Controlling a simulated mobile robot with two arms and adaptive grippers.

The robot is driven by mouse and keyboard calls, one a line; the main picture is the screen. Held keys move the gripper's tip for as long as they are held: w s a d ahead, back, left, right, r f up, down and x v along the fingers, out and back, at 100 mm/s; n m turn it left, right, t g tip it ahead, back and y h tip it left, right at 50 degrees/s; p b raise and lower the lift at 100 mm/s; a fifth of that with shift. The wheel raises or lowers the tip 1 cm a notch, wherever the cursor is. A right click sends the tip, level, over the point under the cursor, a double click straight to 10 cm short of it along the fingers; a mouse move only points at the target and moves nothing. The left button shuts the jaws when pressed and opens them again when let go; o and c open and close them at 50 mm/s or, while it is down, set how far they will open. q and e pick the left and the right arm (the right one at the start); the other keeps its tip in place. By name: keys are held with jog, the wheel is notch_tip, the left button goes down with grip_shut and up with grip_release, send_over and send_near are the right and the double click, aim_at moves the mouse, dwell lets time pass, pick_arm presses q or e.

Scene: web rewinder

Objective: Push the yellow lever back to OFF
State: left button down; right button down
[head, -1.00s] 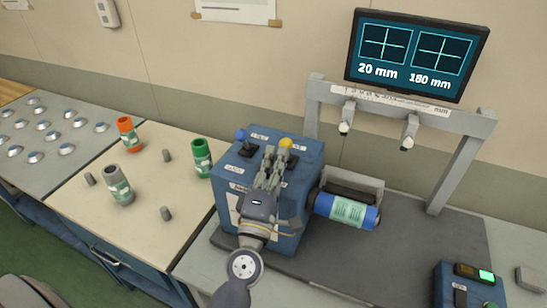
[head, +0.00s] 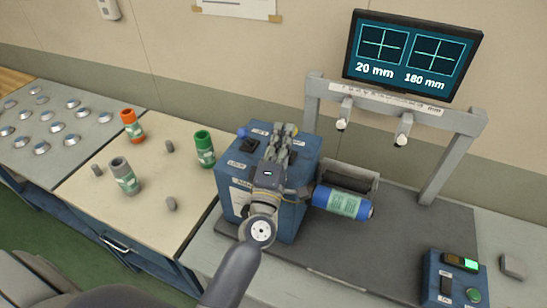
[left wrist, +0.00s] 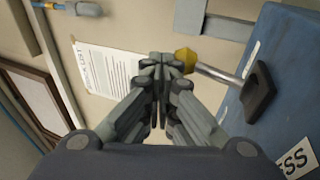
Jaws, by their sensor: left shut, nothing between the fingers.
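The yellow lever's knob (left wrist: 185,59) shows in the left wrist view, on a grey rod coming out of a black plate (left wrist: 260,92) on the blue box. In the head view the blue box (head: 233,188) stands on the machine, and my left gripper hides most of the yellow lever. My left gripper (head: 285,130) is shut and empty over the box's top. In the left wrist view its fingertips (left wrist: 166,61) are right beside the yellow knob; I cannot tell if they touch. My right gripper is not in view.
A blue-knobbed lever (head: 242,132) is on the left of the box's top. A blue roll (head: 343,202) lies to the box's right, below a grey frame (head: 455,120). Orange (head: 131,125), green (head: 204,149) and grey (head: 124,175) cores stand on the left table. A monitor (head: 412,57) is above.

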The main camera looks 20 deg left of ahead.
pick_arm(q)
jog(key=shift+w, duration=0.5)
dwell(0.4)
